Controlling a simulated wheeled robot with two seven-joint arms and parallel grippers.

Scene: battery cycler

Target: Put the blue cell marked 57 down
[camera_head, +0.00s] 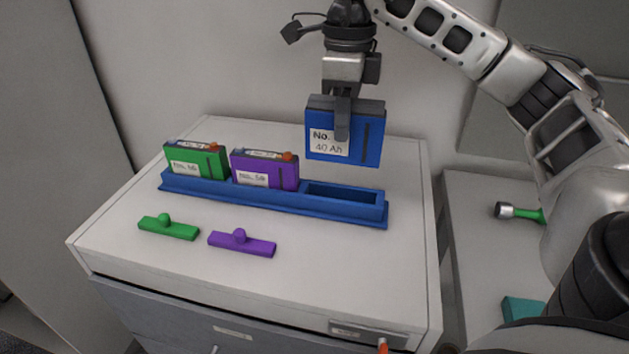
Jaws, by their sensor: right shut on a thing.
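The blue cell (366,147) hangs upright in my right gripper (342,122), which is shut on it. A finger covers part of its white label, so only "No." and "40 Ah" can be read. The cell is above and a little behind the empty right slot (341,193) of the blue rack (280,201), apart from it. A green cell (213,163) stands in the rack's left slot and a purple cell (283,172) in the middle slot. My left gripper is not in view.
A green bar with a knob (168,228) and a purple one (242,244) lie in front of the rack. The white top right of them is clear. A green-handled tool (520,212) and a teal block (522,308) are on the lower surface at right.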

